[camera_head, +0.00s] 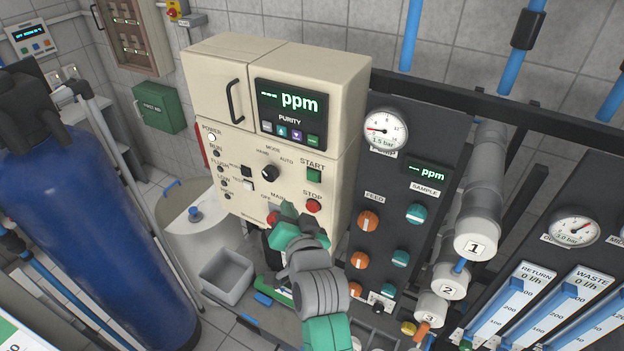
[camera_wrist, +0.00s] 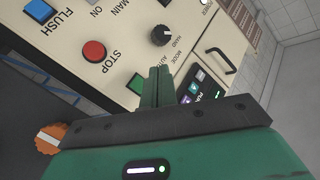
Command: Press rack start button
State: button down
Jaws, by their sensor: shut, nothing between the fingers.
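The rack's beige control box (camera_head: 348,100) carries the square green START button (camera_head: 314,175), with the round red STOP button (camera_head: 313,205) below it. In the wrist view the START button (camera_wrist: 136,84) shows just left of my fingers, partly hidden by them. The STOP button (camera_wrist: 94,50) is farther left. My gripper (camera_wrist: 158,76) is shut and empty, its fingers pointing at the panel. In the head view my green gripper (camera_head: 288,212) is in front of the lower panel, its fingertips hard to make out. Contact with the panel cannot be told.
The black mode knob (camera_head: 269,172) is left of START, and the purity display (camera_head: 291,108) is above. A dark panel with a pressure gauge (camera_head: 385,129) and orange and teal valves adjoins on the right. A blue tank (camera_head: 95,215) stands at left.

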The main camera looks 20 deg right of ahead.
aim_at(307, 176)
jog(key=w+d+b, duration=0.4)
jog(key=d, duration=0.2)
jog(key=shift+w+b, duration=0.2)
jog(key=shift+b, duration=0.1)
jog(key=shift+d, duration=0.1)
dwell(1.7)
jog(key=shift+w+d, duration=0.25)
jog(key=shift+d, duration=0.05)
jog(key=shift+w+d+b, duration=0.25)
jog(key=shift+d+b, duration=0.15)
jog(key=shift+b, duration=0.2)
dwell(0.4)
dwell(0.3)
jog(key=shift+s+a+p, duration=0.5)
jog(key=shift+a+p, duration=0.2)
